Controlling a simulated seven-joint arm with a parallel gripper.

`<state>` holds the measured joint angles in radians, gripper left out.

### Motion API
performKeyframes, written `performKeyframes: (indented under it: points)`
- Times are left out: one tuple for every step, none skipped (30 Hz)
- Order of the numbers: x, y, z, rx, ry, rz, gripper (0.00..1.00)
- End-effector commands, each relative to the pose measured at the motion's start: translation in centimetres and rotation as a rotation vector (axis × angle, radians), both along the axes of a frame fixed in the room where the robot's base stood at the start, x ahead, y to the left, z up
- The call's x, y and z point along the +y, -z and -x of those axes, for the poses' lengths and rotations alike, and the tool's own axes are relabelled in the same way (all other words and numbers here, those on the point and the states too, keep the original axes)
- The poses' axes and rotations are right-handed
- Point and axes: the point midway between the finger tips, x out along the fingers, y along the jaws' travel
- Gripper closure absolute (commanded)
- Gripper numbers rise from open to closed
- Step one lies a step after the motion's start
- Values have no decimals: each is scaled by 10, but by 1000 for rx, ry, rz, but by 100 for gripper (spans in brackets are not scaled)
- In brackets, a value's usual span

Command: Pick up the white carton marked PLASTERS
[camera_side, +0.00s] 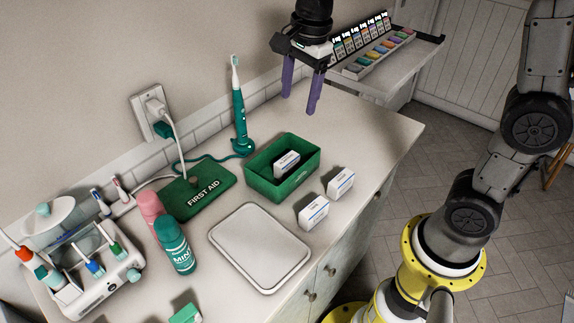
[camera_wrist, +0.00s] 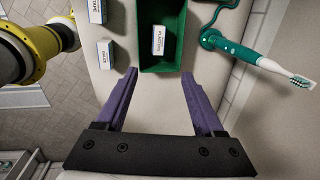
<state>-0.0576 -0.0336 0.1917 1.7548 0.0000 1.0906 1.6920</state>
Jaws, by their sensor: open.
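The white carton marked PLASTERS (camera_wrist: 159,41) lies inside the open green box (camera_wrist: 175,65), its label facing up in the wrist view. In the side view the carton (camera_side: 287,163) shows within the walls of the box (camera_side: 272,189). My gripper (camera_side: 298,104) has two purple fingers, spread apart with nothing between them. It hangs above the counter, higher than the box and behind it in the side view. In the wrist view the fingertips (camera_wrist: 160,73) appear either side of the box's near end, apart from the carton.
Two similar white cartons (camera_side: 340,182) (camera_side: 313,211) stand on the counter beside the box. A green FIRST AID lid (camera_side: 210,190), an upright teal toothbrush (camera_side: 239,110) and its cable are near the box. A white tray (camera_side: 260,246) lies in front.

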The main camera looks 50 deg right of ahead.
Motion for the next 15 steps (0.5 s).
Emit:
performKeyframes:
  points:
    - [3,14,-11,35,4,1,30]
    - [4,21,-16,51,2,2,30]
    - [6,29,-21,70,-3,4,30]
    - [6,35,-23,84,-5,4,30]
    - [7,41,-25,97,-8,6,30]
    - [8,47,-26,113,-10,7,30]
    - [9,51,-26,123,-12,8,30]
    - [9,54,-26,131,-13,9,30]
    - [9,58,-25,137,-14,9,30]
    - [9,61,-25,141,-15,9,30]
    - [9,64,-25,143,-15,9,30]
    - [10,69,-25,144,-16,9,30]
    - [10,74,-25,144,-17,9,30]
    - [10,79,-24,145,-17,9,30]
    - [10,87,-24,146,-17,10,30]
